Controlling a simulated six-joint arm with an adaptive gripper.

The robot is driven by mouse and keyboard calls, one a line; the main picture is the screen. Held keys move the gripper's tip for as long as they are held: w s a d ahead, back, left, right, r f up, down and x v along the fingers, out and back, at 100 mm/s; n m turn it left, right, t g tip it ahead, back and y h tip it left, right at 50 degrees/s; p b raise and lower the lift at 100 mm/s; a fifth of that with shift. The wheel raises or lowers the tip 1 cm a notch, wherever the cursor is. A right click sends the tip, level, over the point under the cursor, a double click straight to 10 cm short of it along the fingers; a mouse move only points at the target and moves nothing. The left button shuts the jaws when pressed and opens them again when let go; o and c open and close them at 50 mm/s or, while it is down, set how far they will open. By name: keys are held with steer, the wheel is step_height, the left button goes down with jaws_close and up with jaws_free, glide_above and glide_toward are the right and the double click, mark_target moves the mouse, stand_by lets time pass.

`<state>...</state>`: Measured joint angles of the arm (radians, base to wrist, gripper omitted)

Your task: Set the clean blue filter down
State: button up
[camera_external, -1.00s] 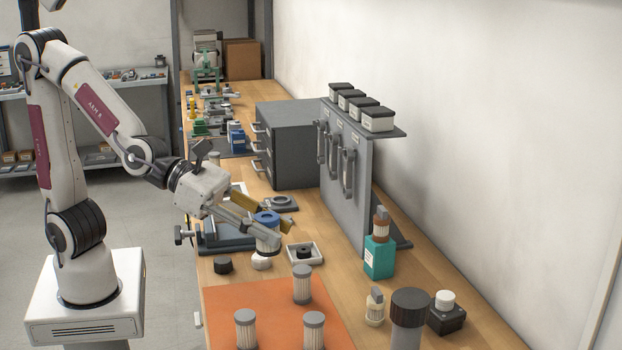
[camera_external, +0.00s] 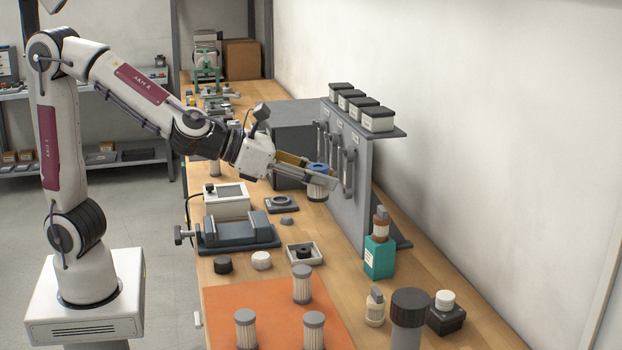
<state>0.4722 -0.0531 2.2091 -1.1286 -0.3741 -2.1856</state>
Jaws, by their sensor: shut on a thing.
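My gripper (camera_external: 316,179) is shut on a blue-topped filter (camera_external: 318,190) with a pale pleated body. It holds the filter upright in the air, above the bench and close to the left of the grey upright panel (camera_external: 356,215). Several grey-topped pleated filters (camera_external: 302,285) stand on the orange mat (camera_external: 222,300) at the front.
A grey vise (camera_external: 238,232), a white box with a screen (camera_external: 226,203), and a small tray with a black part (camera_external: 304,254) stand on the bench. A grey drawer cabinet (camera_external: 288,125) is behind my gripper.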

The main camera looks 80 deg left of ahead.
steer(key=w+a+f+n+g+y, duration=0.1)
steer(key=w+a+n+y, duration=0.15)
steer(key=a, duration=0.75)
steer(key=w+a+f+n+g+y, duration=0.15)
steer(key=a+n+y, duration=0.25)
steer(key=a, duration=0.5)
steer(key=w+a+f+n+g+y, duration=0.1)
steer(key=w+a+n+y, duration=0.25)
steer(key=a, duration=0.65)
steer(key=s+a+f+n+g+y, duration=0.1)
steer(key=a+f+n+g, duration=0.2)
steer(key=a, duration=0.7)
steer(key=s+a+f+n+g+y, duration=0.2)
steer(key=a+f, duration=0.3)
steer(key=a, duration=0.4)
steer(key=s+a+f+n+g+y, duration=0.1)
steer(key=a+f+n+g, duration=0.3)
steer(key=a, duration=0.6)
steer(key=shift+s+a+f+g+y, duration=0.15)
steer(key=shift+a+g+y, duration=0.15)
steer(key=shift+g+y, duration=0.15)
steer(key=shift+f, duration=3.15)
steer(key=shift+f, duration=1.85)
